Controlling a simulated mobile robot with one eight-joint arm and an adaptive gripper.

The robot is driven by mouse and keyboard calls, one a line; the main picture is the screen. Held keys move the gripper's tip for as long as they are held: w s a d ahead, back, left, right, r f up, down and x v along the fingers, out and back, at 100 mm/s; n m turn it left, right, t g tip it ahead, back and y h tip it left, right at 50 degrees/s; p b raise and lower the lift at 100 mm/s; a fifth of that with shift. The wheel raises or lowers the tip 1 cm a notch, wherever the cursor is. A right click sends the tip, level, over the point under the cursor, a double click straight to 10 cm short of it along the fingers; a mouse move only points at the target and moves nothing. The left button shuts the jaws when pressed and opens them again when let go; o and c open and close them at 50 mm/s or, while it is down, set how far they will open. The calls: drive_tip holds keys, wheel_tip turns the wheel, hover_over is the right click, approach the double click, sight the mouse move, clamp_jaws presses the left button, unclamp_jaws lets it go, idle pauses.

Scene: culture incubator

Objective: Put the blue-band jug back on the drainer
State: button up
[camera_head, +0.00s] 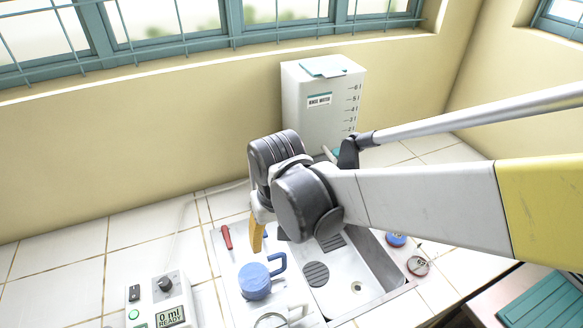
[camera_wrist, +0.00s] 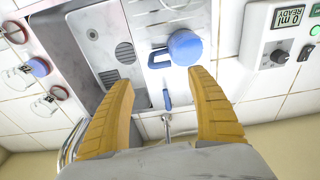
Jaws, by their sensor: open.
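A blue jug with a blue handle (camera_head: 254,281) stands on the pale drainer (camera_head: 231,292) left of the sink basin. It also shows in the wrist view (camera_wrist: 185,46), beyond my fingertips, apart from them. I cannot make out a separate band on it. A whitish jug (camera_head: 298,309) is partly cut off at the lower edge of the head view; no blue band shows on it. My gripper (camera_head: 257,236) points down behind the blue jug. In the wrist view its yellow fingers (camera_wrist: 162,75) are spread wide with nothing between them.
The sink basin (camera_head: 368,268) lies right of the drainer. Blue-topped (camera_head: 397,240) and red-ringed (camera_head: 418,265) containers stand right of it. A red-handled tool (camera_head: 227,237) lies at the drainer's back left. A control box (camera_head: 160,306) is at left, a white tank (camera_head: 318,110) behind.

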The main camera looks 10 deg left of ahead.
drive_tip(key=s+d+r+m+t, duration=0.1)
drive_tip(key=d+r+m+t, duration=0.1)
drive_tip(key=d, duration=0.7)
drive_tip(key=s+d+r+m+t, duration=0.2)
drive_tip(key=d+r, duration=0.2)
drive_tip(key=d, duration=0.5)
drive_tip(key=s+d+r+m+t, duration=0.1)
drive_tip(key=d+r+t, duration=0.1)
drive_tip(key=d, duration=0.7)
drive_tip(key=shift+s+r+m+h, duration=0.3)
drive_tip(key=shift+s+r+m, duration=0.1)
drive_tip(key=shift+r, duration=0.1)
drive_tip(key=shift+a, duration=0.1)
